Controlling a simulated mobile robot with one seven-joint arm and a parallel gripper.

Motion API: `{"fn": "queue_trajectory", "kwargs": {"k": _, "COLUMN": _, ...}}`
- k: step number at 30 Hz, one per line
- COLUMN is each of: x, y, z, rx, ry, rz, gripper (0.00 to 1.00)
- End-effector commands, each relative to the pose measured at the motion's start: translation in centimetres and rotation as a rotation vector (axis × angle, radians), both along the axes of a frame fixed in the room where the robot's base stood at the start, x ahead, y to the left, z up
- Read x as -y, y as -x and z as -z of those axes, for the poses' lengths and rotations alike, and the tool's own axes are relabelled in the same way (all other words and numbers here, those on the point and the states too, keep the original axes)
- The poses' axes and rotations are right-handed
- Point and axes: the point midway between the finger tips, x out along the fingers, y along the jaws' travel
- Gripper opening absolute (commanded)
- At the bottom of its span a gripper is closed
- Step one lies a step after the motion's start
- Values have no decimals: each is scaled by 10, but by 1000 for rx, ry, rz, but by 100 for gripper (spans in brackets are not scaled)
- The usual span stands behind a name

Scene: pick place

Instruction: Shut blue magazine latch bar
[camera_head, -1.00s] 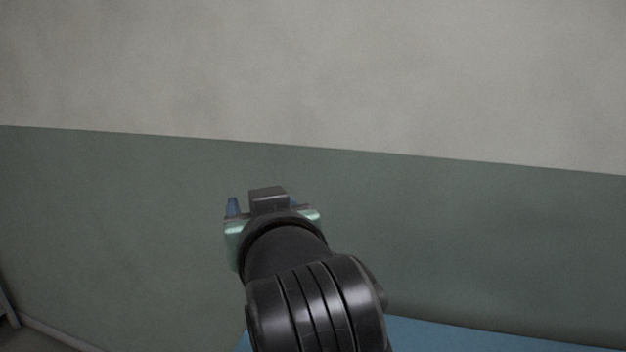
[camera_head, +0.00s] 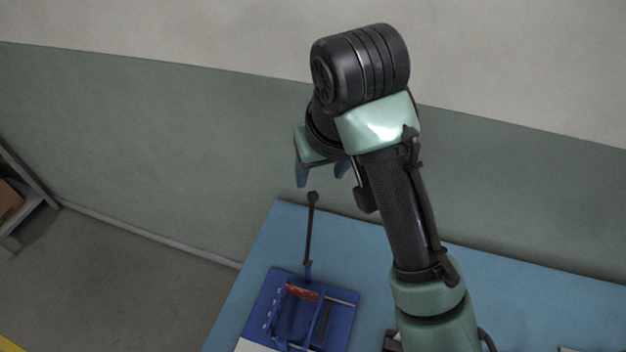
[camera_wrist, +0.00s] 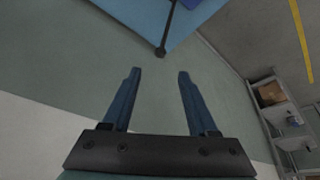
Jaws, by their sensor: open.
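The blue magazine (camera_head: 341,318) lies on the blue table in the head view, with open compartments and a red piece inside. Its dark latch bar (camera_head: 309,232) stands up steeply from the back edge and ends in a round knob (camera_head: 313,196). In the wrist view the bar (camera_wrist: 169,25) shows with its knob (camera_wrist: 160,51) just beyond the fingertips. My gripper (camera_head: 321,179) is open and empty, close to the knob in the head view. Both blue fingers show apart in the wrist view (camera_wrist: 157,72). I cannot tell the exact gap between fingers and knob.
The blue table (camera_head: 540,300) has clear surface to the right of my arm. A wall (camera_head: 200,130) stands behind the table. A shelf (camera_head: 25,205) with a box stands at the far left, and it also shows in the wrist view (camera_wrist: 285,120).

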Motion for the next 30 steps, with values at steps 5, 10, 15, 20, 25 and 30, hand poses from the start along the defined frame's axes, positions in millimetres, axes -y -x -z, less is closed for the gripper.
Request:
{"fn": "queue_trajectory", "kwargs": {"k": 5, "x": -5, "y": -10, "z": 35, "rx": -4, "ry": -5, "rz": -2, "gripper": 59}}
{"fn": "queue_trajectory", "kwargs": {"k": 10, "x": -7, "y": -23, "z": 62, "rx": -4, "ry": -1, "rz": 0, "gripper": 59}}
{"fn": "queue_trajectory", "kwargs": {"k": 15, "x": -10, "y": -35, "z": 90, "rx": -3, "ry": -2, "rz": 0, "gripper": 59}}
{"fn": "queue_trajectory", "kwargs": {"k": 20, "x": -12, "y": -43, "z": 107, "rx": 1, "ry": -1, "rz": 0, "gripper": 59}}
{"fn": "queue_trajectory", "kwargs": {"k": 25, "x": -13, "y": -46, "z": 115, "rx": 2, "ry": 0, "rz": -1, "gripper": 59}}
{"fn": "queue_trajectory", "kwargs": {"k": 30, "x": -13, "y": -46, "z": 115, "rx": 3, "ry": -1, "rz": -1, "gripper": 59}}
